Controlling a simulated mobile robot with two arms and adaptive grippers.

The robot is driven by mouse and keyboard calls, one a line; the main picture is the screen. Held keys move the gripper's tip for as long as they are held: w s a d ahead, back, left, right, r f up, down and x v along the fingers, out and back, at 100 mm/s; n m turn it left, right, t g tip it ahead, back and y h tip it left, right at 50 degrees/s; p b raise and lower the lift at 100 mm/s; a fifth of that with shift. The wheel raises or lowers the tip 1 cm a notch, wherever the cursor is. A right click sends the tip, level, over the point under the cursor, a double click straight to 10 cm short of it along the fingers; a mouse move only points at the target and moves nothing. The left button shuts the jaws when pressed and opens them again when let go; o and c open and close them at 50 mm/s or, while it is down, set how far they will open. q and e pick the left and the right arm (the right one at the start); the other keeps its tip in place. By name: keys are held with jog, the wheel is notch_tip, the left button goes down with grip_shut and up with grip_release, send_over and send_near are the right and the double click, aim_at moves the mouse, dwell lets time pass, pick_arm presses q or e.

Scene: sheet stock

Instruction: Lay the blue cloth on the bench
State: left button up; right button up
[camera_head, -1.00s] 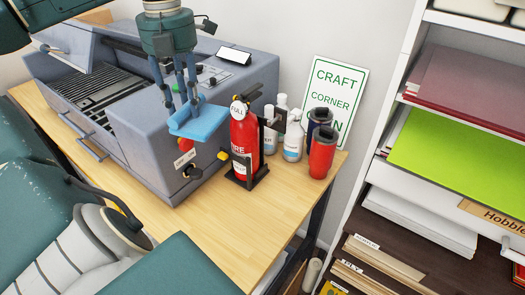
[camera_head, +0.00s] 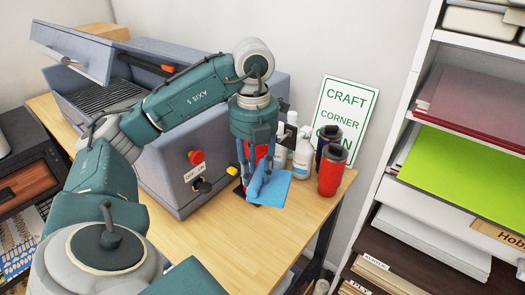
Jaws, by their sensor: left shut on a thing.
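The blue cloth (camera_head: 274,190) hangs from my left gripper (camera_head: 258,180), which points down and is shut on it. The cloth is a small flat piece, tilted, with its lower edge over the wooden bench (camera_head: 225,235). I cannot tell whether it touches the bench top. The gripper and cloth are in front of the red fire extinguisher (camera_head: 258,153), which is mostly hidden. My right gripper is not in view.
A grey machine (camera_head: 185,165) with a red button fills the back left of the bench. The front of the bench is clear. Shelves (camera_head: 400,190) stand at right.

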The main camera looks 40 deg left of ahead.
pick_arm(q)
notch_tip(320, 180, down, 5)
jog(key=shift+r+b, duration=0.1)
jog(key=shift+b, duration=0.35)
notch_tip(320, 180, down, 7)
jog(key=shift+s+p, duration=0.1)
jog(key=shift+p, duration=0.35)
notch_tip(320, 180, down, 2)
notch_tip(320, 180, down, 3)
jog(key=shift+p, duration=0.4)
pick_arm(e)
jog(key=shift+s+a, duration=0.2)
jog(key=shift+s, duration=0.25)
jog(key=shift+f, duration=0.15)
pick_arm(q)
jog(key=shift+f+b, duration=0.2)
jog(key=shift+b, duration=0.1)
jog(key=o, duration=1)
jog(key=shift+r, duration=0.15)
